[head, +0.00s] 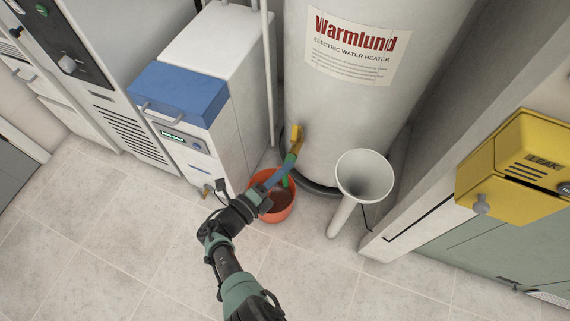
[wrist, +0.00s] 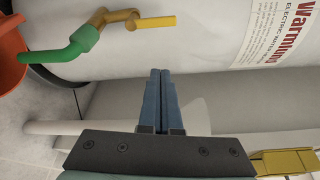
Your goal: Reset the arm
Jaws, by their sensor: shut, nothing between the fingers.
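My gripper (head: 281,173) reaches out from the bottom of the head view, above the red-orange bucket and in front of the water heater. In the wrist view its two blue fingers (wrist: 160,72) lie side by side, closed together with nothing between them. In the head view the fingers overlap the bucket and part of the green hose, so their exact distance from these is hard to tell. In the wrist view the fingers are apart from the tap.
The water heater (head: 335,115) has a yellow tap (head: 296,139) and green hose (wrist: 73,44) over the bucket (head: 279,207). A white funnel-topped pipe (head: 365,177) stands right of it. A blue-topped white unit (head: 180,92) and yellow box (head: 518,165) flank the space. Tiled floor (head: 110,245) is clear front left.

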